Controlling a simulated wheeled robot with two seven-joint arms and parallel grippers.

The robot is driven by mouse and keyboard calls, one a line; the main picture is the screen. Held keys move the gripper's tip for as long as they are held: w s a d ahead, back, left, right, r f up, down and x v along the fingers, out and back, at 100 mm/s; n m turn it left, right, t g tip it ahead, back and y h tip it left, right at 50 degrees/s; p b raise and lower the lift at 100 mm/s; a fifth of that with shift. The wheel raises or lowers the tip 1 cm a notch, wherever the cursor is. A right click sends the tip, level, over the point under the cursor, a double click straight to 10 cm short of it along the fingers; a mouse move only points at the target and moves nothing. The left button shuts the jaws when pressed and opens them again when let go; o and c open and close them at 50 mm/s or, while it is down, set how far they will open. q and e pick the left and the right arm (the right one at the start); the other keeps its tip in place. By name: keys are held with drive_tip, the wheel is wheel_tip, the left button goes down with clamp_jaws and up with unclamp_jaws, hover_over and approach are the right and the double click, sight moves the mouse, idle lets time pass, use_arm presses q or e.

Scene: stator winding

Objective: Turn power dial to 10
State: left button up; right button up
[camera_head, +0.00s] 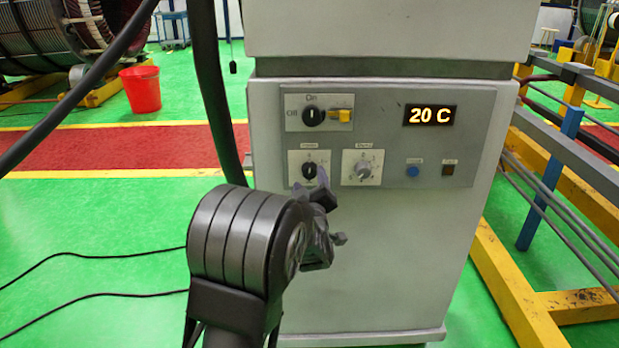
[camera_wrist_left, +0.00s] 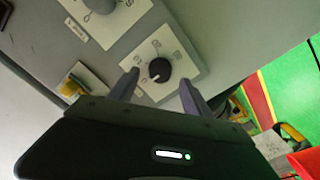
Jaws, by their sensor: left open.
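The left black dial (camera_head: 310,170) sits on a white plate on the control panel. Its label is too small to read surely in the head view. In the left wrist view the black dial (camera_wrist_left: 160,70) shows upside down, with a light pointer mark and numbers around it. My left gripper (camera_head: 331,214) is in front of the panel, just below and right of this dial. In the left wrist view my gripper (camera_wrist_left: 158,84) is open, with one finger on each side of the dial. I cannot tell whether the fingers touch it.
A second dial (camera_head: 363,168) is to the right. An On/Off switch (camera_head: 313,116) with a yellow part sits above. The display (camera_head: 430,115) reads 20 C. A blue button (camera_head: 412,171) is further right. A yellow frame (camera_head: 520,290) stands right of the cabinet.

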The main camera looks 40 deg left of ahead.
sight(310, 171)
use_arm(q)
drive_tip(key=shift+x, duration=1.45)
drive_tip(key=shift+c, duration=0.6)
clamp_jaws()
